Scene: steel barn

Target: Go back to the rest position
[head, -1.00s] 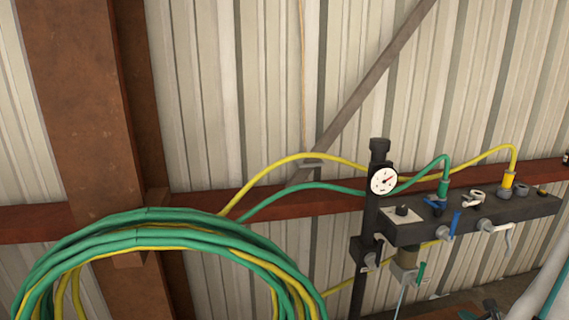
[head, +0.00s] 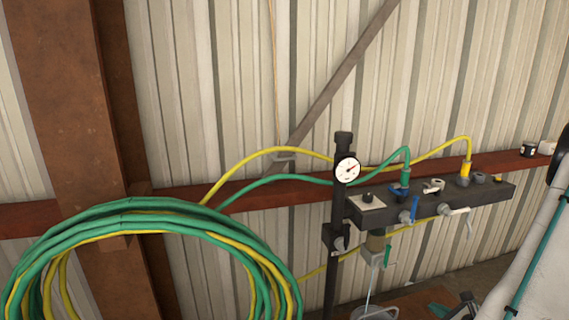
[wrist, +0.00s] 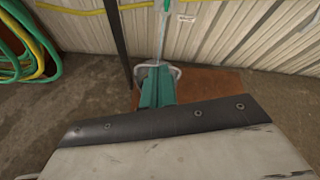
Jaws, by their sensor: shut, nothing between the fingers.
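My gripper (wrist: 155,88) shows in the wrist view as teal fingers close together beyond a dark band and a pale casing. It is shut and empty. In the head view, my pale arm with a teal cable enters at the right edge. A teal tip at the bottom edge there seems to be my gripper (head: 438,309), mostly cut off. A metal bucket (head: 374,313) stands below the valve manifold (head: 432,206); its rim also shows behind the fingers in the wrist view. The fingers overlap the bucket in that view; I cannot tell whether they touch.
The manifold, with a white gauge (head: 347,168), is on a dark post (head: 332,285). Coiled green and yellow hoses (head: 130,222) hang at the left by a rusty column (head: 62,100). A red rail (head: 255,191) crosses the corrugated wall. Bare floor (wrist: 80,100) shows at left in the wrist view.

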